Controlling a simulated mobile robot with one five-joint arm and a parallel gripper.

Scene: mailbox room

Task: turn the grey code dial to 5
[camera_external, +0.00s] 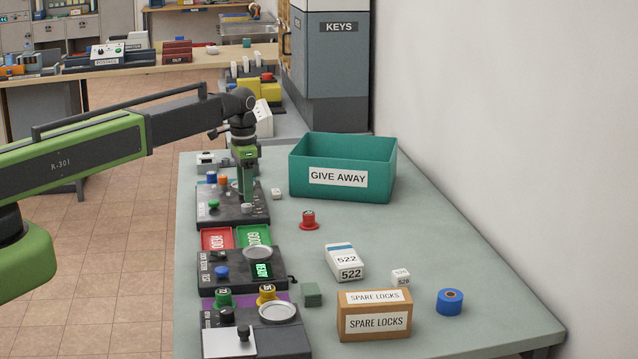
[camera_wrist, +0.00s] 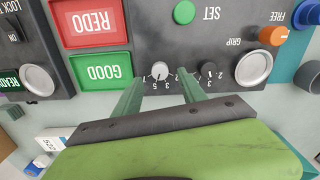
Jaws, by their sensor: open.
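The light grey code dial (camera_wrist: 160,70) sits on the dark control panel (camera_wrist: 165,25), with small numbers printed around it. The panel appears upside down in the wrist view; the number its pointer faces is too small to read surely. My gripper (camera_wrist: 160,80) is open, with one green finger on each side of the dial and a gap to it on both sides. In the external view my gripper (camera_external: 246,190) points down over the panel, close above the dial (camera_external: 247,208). I cannot tell whether the fingertips reach down to its height.
A second, dark dial (camera_wrist: 208,70) sits just right of the right finger. A teal GIVE AWAY bin (camera_external: 300,165) stands right of the panel.

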